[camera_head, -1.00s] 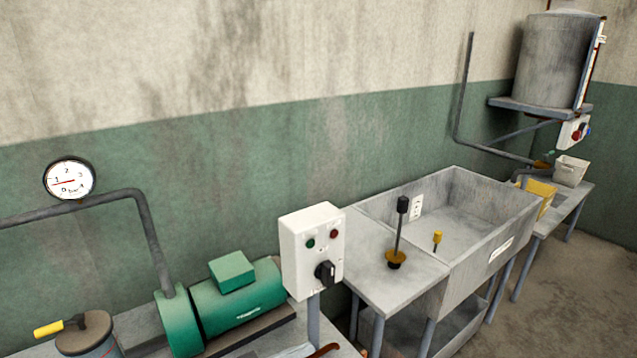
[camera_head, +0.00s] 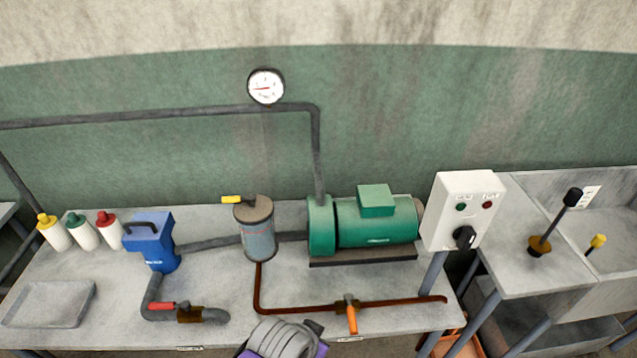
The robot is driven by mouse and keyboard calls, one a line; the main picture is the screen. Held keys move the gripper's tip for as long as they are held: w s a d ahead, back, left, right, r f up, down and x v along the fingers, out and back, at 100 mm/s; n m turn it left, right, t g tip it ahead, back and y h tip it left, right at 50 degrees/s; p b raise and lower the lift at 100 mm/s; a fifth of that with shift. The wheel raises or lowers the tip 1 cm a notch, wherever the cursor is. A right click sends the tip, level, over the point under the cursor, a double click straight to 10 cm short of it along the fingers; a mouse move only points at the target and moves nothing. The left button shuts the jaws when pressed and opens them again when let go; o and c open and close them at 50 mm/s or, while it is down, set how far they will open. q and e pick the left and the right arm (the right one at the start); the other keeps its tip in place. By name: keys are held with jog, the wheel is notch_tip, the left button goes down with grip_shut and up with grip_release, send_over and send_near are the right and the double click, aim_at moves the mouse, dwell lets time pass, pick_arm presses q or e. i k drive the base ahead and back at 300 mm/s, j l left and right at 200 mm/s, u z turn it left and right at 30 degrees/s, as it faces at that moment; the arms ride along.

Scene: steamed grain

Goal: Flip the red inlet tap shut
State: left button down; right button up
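The inlet tap is at the lower left of the bench in the head view. Its red handle (camera_head: 161,305) points left from a brass valve body (camera_head: 190,314) and lies roughly along the short grey pipe (camera_head: 155,290).
A green motor pump (camera_head: 375,220), grey canister with yellow lever (camera_head: 256,230) and copper pipe with orange handle (camera_head: 351,318) stand right of the tap. Several capped bottles (camera_head: 82,233) and a grey tray (camera_head: 48,303) are left. A switch box (camera_head: 463,210) stands at the bench's right.

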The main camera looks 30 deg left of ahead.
aim_at(186, 305)
jog(key=u, duration=2.45)
jog(key=i+u, duration=0.5)
jog(key=i, duration=0.3)
